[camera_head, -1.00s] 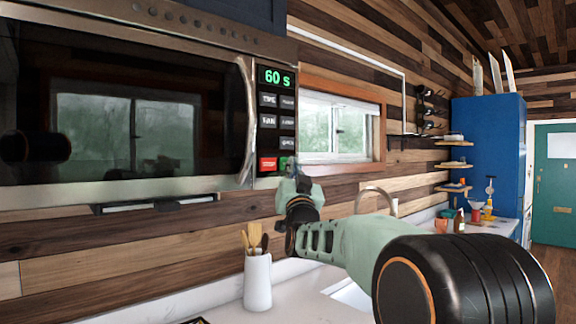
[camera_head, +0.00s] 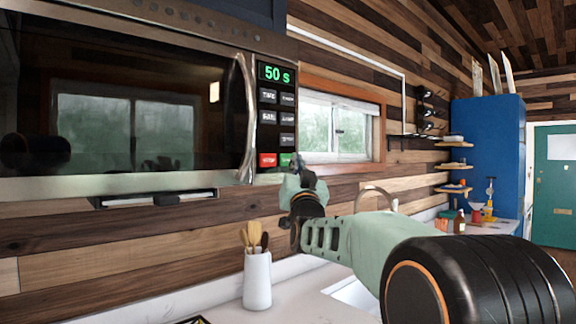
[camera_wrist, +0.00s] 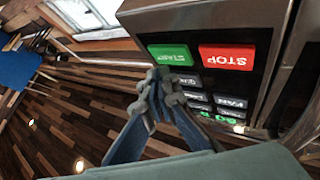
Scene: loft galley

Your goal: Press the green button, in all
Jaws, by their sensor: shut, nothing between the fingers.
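The green button (camera_head: 286,159) is at the bottom right of the microwave's control panel, beside the red stop button (camera_head: 268,160). In the wrist view the green button (camera_wrist: 170,54) reads "START", upside down, next to the red STOP button (camera_wrist: 227,57). The panel display (camera_head: 274,73) reads "50 s". My gripper (camera_head: 297,166) is shut and empty, with its tips just below and right of the green button. In the wrist view its fingertips (camera_wrist: 160,78) overlap the button's lower edge. I cannot tell whether they touch it.
The microwave (camera_head: 128,120) hangs on the wood-plank wall, its door shut and its handle (camera_head: 247,115) left of the panel. A white utensil crock (camera_head: 257,280) stands on the counter below. A window (camera_head: 338,128) is to the right.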

